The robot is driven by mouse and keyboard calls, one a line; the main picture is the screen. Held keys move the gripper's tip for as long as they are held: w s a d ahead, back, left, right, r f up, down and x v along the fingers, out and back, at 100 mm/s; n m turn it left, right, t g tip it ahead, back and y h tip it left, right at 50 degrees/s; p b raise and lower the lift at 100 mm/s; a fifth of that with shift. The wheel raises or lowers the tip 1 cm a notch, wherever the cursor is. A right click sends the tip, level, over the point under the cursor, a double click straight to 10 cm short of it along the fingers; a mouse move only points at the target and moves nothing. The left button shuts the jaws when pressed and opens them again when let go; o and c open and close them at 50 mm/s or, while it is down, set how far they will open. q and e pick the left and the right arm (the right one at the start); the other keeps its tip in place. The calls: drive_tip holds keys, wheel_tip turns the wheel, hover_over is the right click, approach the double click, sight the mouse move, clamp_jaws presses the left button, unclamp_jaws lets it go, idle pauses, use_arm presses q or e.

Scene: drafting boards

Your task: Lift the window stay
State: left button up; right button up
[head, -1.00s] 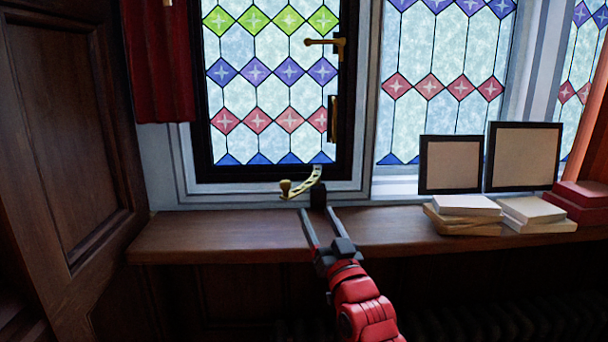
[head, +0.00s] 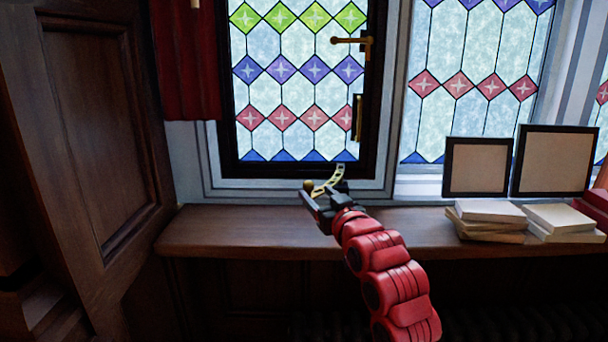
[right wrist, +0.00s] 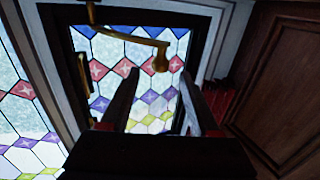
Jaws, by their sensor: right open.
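The brass window stay (head: 334,177) is a curved, pierced arm at the foot of the dark-framed window. Its round knob (head: 308,186) points to the left. My right gripper (head: 317,194) is open at the knob end, and its fingers partly overlap the stay in the head view. In the right wrist view the stay (right wrist: 125,36) crosses above my fingers, and its knob (right wrist: 160,62) shows between the two fingertips (right wrist: 158,75). I cannot tell whether a finger touches it. My left gripper is not in view.
The wooden sill (head: 230,230) is bare to the left. Stacked books (head: 488,219) and two framed panels (head: 478,167) stand on its right. A brass window handle (head: 352,41) juts out above. A red curtain (head: 188,70) hangs left, by a dark wood panel (head: 95,130).

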drive_tip(key=p+x, duration=0.2)
drive_tip(key=x, duration=0.7)
drive_tip(key=shift+p, duration=0.35)
clamp_jaws()
idle(0.9)
